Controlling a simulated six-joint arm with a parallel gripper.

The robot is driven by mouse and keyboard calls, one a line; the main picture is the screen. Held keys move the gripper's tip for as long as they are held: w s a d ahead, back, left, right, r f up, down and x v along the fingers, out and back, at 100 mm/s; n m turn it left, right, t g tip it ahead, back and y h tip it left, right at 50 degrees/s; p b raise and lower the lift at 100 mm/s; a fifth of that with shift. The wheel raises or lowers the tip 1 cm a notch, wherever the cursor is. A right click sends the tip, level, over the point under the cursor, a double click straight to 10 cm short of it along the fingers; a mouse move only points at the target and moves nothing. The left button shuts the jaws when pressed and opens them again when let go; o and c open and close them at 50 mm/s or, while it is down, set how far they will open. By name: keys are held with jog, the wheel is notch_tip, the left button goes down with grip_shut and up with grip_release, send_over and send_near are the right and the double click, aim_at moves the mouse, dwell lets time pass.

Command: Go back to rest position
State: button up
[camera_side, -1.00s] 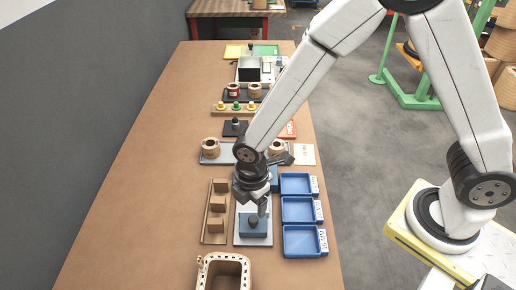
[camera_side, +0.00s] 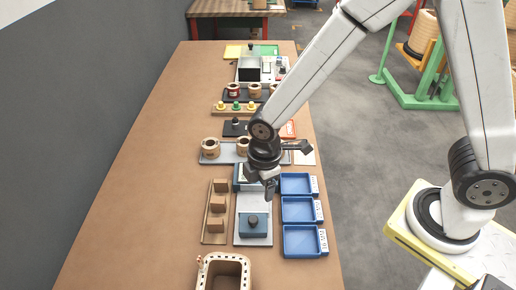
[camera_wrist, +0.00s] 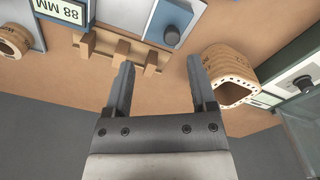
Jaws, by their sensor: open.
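My gripper (camera_side: 269,190) hangs above the far part of the grey plate with the blue knobbed block, in the side view. In the wrist view my gripper (camera_wrist: 158,85) shows two fingers spread wide with nothing between them. Coils (camera_side: 210,146) stand on a grey tray (camera_side: 226,156) beyond the gripper, and one coil (camera_wrist: 12,40) shows at the left of the wrist view. The blue knobbed block (camera_side: 254,225) sits on its plate (camera_side: 252,240), apart from the gripper. My forearm and gripper hide part of the coil tray.
Three blue bins (camera_side: 304,241) stand right of the plate. A wooden rack (camera_side: 215,232) with small blocks stands left. A large wooden coil form (camera_side: 224,272) is at the near edge. Fixtures (camera_side: 250,70) fill the far end. The table's left side is bare.

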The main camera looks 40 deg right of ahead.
jog(key=s+d+r+m+t, duration=0.1)
jog(key=s+d+r+m, duration=0.1)
jog(key=d+m, duration=0.5)
jog(key=s+d+r+m+t, duration=0.1)
jog(key=s+d+r+m, duration=0.2)
jog(key=d+m, duration=0.4)
jog(key=shift+d+r+m, duration=0.3)
jog(key=shift+r+m, duration=0.2)
jog(key=shift+r, duration=0.05)
